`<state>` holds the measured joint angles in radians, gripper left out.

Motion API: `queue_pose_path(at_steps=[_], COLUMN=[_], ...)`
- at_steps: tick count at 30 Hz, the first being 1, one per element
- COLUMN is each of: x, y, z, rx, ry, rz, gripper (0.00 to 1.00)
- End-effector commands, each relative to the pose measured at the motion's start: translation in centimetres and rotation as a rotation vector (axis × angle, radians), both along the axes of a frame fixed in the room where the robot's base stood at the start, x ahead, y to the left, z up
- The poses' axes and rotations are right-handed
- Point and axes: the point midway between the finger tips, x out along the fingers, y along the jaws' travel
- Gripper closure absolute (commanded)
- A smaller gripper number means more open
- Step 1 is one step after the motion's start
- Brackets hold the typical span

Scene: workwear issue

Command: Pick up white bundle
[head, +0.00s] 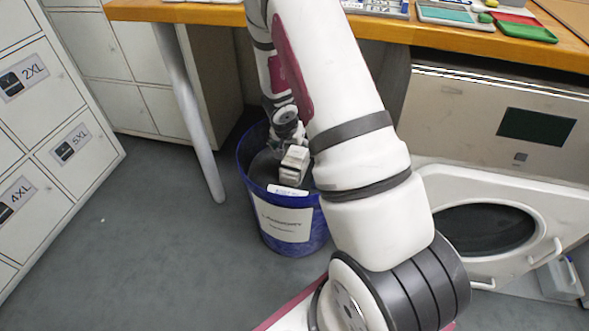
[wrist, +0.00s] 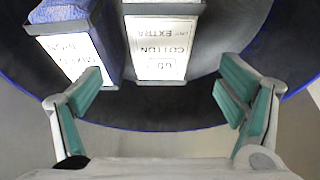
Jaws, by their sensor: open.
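The white bundle (head: 294,164) stands inside the blue laundry bin (head: 240,165) in the head view. In the wrist view the white bundle (wrist: 163,45) is at the top centre, with a white label facing me that reads partly "cotton" and "extra". My gripper (wrist: 158,88) is open, its teal-padded fingers spread left and right. The white bundle lies beyond the fingertips, between their lines, and nothing is held. In the head view my arm reaches down into the bin and the fingers are hard to make out.
A blue bundle (wrist: 62,12) with a white label stands close to the left of the white bundle, near my left finger. The bin's blue rim surrounds both. A wooden counter (head: 455,38) overhangs behind, and a washing machine (head: 515,178) stands right. Floor at left is clear.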

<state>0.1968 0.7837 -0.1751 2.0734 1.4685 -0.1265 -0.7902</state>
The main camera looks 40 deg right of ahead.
Motion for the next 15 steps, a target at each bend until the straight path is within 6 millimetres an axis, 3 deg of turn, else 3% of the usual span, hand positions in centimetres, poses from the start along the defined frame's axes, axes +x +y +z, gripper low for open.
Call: queue_pose_path(at_steps=[1,8,15], x=[0.1,0.5,1.1], y=[-0.2,-0.6,-1.2], z=[-1.0,-2.1,-4.8], rx=[0.001,0.001,0.001], ry=[0.001,-0.002,0.001], rz=[0.000,0.001,0.000], gripper=[0.12,0.12,0.12])
